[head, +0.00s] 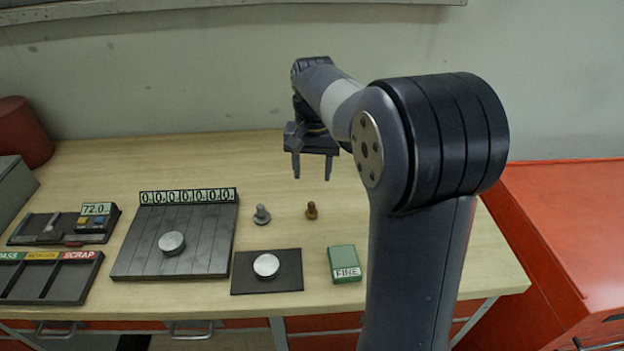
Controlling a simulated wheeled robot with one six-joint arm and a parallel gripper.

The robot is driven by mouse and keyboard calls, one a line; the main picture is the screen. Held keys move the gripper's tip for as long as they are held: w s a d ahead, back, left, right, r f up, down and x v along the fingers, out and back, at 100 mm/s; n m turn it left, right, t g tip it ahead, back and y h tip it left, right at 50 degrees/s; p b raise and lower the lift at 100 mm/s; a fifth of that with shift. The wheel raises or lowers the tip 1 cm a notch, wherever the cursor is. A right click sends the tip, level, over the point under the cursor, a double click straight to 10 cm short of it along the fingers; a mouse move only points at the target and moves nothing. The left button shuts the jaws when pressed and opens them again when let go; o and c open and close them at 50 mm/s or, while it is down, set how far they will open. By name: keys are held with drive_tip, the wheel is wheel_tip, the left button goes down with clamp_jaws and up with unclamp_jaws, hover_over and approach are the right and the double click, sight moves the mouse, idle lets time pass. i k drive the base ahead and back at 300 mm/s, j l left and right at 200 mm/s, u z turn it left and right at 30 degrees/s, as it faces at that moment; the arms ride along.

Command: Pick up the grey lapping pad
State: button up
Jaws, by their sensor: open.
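A small grey piece with a round base and an upright knob (262,215), which looks like the grey lapping pad, stands on the wooden bench. A similar brown piece (311,210) stands to its right. My gripper (312,178) is open and empty, fingers pointing down. In the picture it is above and to the right of the grey piece, and nearly straight above the brown one. It appears clear of the bench top; its exact height is hard to tell. Nothing hides the grey piece.
A dark slotted plate (140,262) with a digit display carries one silver disc (172,242). A dark mat (240,284) carries another silver disc (266,265). A green box marked FINE (345,263), a labelled sorting tray (75,290) and a gauge (95,212) surround them. Bench back is clear.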

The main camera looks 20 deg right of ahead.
sight(263, 217)
drive_tip(key=z, duration=0.85)
drive_tip(key=u, duration=1.3)
drive_tip(key=j, duration=0.3)
drive_tip(key=i+j, duration=0.1)
drive_tip(key=j, duration=0.2)
drive_tip(key=i+l+z, duration=0.05)
